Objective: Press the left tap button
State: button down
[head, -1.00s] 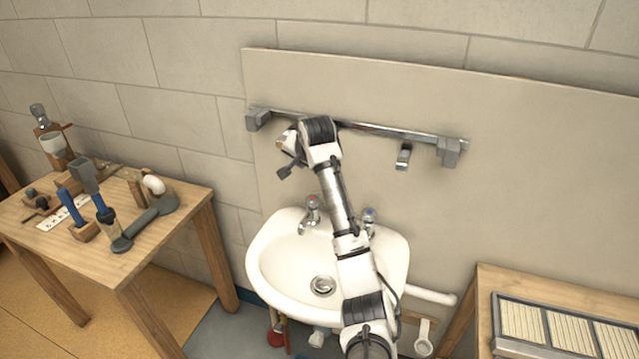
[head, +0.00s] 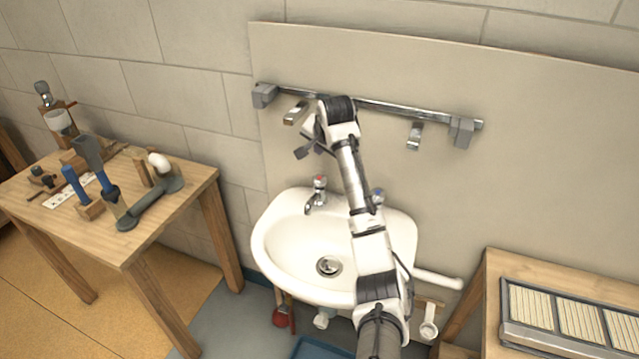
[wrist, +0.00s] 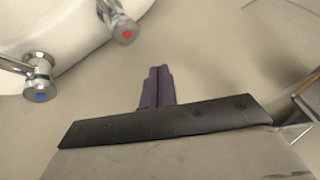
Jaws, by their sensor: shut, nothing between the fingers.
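The left tap (head: 317,192) stands on the back left rim of the white basin (head: 262,245), with a red-marked top. In the wrist view this tap (wrist: 122,28) is at the upper left, its red spot facing the camera. The right tap (head: 377,196), with a blue mark, is partly hidden by my arm; it also shows in the wrist view (wrist: 38,80). My gripper (wrist: 157,72) has its dark fingers together and empty, apart from both taps. In the head view my gripper (head: 303,153) is up and slightly left of the left tap, near the wall panel.
A metal rail (head: 400,107) with a left hook (head: 295,113) and a right hook (head: 415,136) runs along the wall panel behind my arm. A tool-covered wooden table (head: 120,240) stands left, another table (head: 490,275) with a slatted tray (head: 508,320) right.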

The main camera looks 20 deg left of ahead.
jog(key=b, duration=0.4)
send_over(318, 176)
jog(key=s+d, duration=0.1)
jog(key=f, duration=0.4)
jog(key=shift+s+f, duration=0.2)
jog(key=shift+f, duration=0.05)
jog(key=shift+f+p, duration=0.3)
jog(key=shift+f, duration=0.6)
dwell(0.4)
jog(key=shift+f, duration=0.4)
jog(key=shift+f, duration=0.75)
dwell(0.6)
dwell(0.3)
jog(key=shift+r+p, duration=1.15)
notch_tip(318, 176, up, 5)
jog(key=p, duration=0.4)
jog(key=shift+p, duration=0.3)
